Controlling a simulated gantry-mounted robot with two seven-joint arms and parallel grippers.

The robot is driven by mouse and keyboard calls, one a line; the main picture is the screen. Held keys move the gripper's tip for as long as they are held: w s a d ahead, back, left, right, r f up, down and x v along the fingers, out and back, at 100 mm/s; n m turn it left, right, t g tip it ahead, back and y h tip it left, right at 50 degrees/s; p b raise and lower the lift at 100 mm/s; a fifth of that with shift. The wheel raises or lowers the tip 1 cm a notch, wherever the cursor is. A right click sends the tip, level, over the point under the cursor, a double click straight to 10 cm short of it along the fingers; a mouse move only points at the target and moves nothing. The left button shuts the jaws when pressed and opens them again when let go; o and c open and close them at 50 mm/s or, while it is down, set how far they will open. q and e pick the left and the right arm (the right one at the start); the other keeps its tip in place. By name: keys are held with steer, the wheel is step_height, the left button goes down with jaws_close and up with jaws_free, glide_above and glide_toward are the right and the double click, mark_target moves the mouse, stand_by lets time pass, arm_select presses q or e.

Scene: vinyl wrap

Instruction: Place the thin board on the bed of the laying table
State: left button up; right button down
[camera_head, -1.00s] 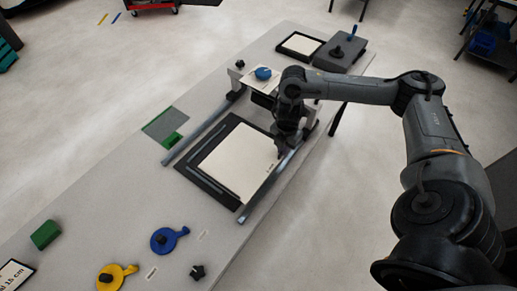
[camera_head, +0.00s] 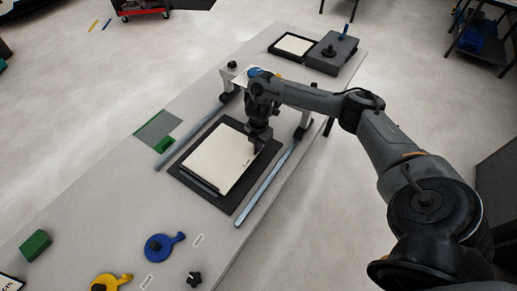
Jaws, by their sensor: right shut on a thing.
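The thin board (camera_head: 217,160) is a cream rectangle over the black bed (camera_head: 241,193) of the laying table. Its face points up, and a dark margin of the bed shows around it. I cannot tell whether it touches the bed or is held just above. My right gripper (camera_head: 258,146) points down at the board's right edge and is shut on it; the arm partly hides the fingertips. My left gripper is not in view.
Metal rails (camera_head: 272,185) flank the bed, with a bridge behind bearing a blue knob (camera_head: 256,73). A blue tool (camera_head: 160,247), a yellow tool (camera_head: 108,284) and a green block (camera_head: 36,245) lie in front. A dark tray (camera_head: 293,46) and grey box (camera_head: 333,54) stand at the back.

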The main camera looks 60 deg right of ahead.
steer(key=shift+f, duration=1.1)
steer(key=shift+f, duration=0.15)
steer(key=c, duration=1.3)
jaws_free()
